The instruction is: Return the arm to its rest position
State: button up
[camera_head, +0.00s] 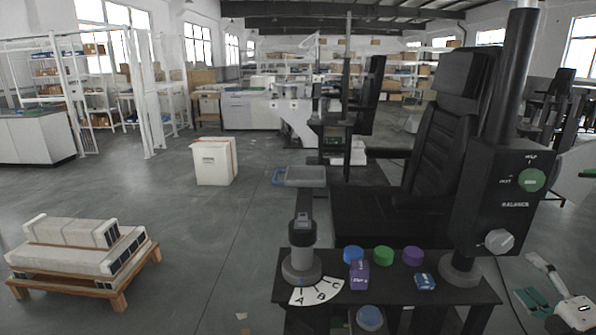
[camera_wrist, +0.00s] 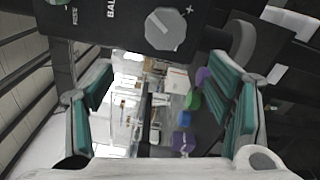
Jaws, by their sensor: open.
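My gripper (camera_head: 538,285) is at the lower right of the head view, to the right of the small black table (camera_head: 450,302). In the wrist view my gripper (camera_wrist: 168,92) has its two green-padded fingers wide apart with nothing held between them. The black control box (camera_head: 500,205) on the dark column is up and left of the gripper in the head view. Its grey knob (camera_wrist: 167,28) shows large at the top of the wrist view, beyond the fingertips. No contact between gripper and box shows.
The table bears blue, green and purple round pieces, small boxes and a grey dial post (camera_head: 302,245) with a lettered scale. A black chair (camera_head: 440,150) stands behind. A pallet (camera_head: 130,275) with long white blocks is at left. Open floor lies between.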

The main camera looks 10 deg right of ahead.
jog(key=w+a+r+n+g+y, duration=0.2)
jog(key=a+r+n+y, duration=0.15)
jog(key=a+n, duration=0.35)
jog(key=w+a+r+n+g+y, duration=0.2)
jog(key=a+n+y, duration=0.3)
jog(key=a, duration=0.4)
jog(key=w+a+r+n+g+y, duration=0.1)
jog(key=w+a+r+n+y, duration=0.1)
jog(key=a+n+y, duration=0.35)
jog(key=s+a+n+g+h, duration=0.1)
jog(key=s+a+n+g, duration=0.15)
jog(key=a+n, duration=0.25)
jog(key=s+a+r+n+g, duration=0.1)
jog(key=s+a+n+g, duration=0.15)
jog(key=a+n, duration=0.3)
jog(key=s+a+n+g+h, duration=0.1)
jog(key=s+a+n+g, duration=0.1)
jog(key=a+n+g, duration=0.3)
jog(key=s+r+n+t+h, duration=0.1)
jog(key=s+r+n+h, duration=0.2)
jog(key=n, duration=0.7)
jog(key=s+r+n+t+h, duration=0.1)
jog(key=s+n+h, duration=0.4)
jog(key=n, duration=0.5)
jog(key=shift+s+r+n+t+h, duration=0.3)
jog(key=shift+s+r, duration=0.25)
jog(key=shift+r, duration=0.35)
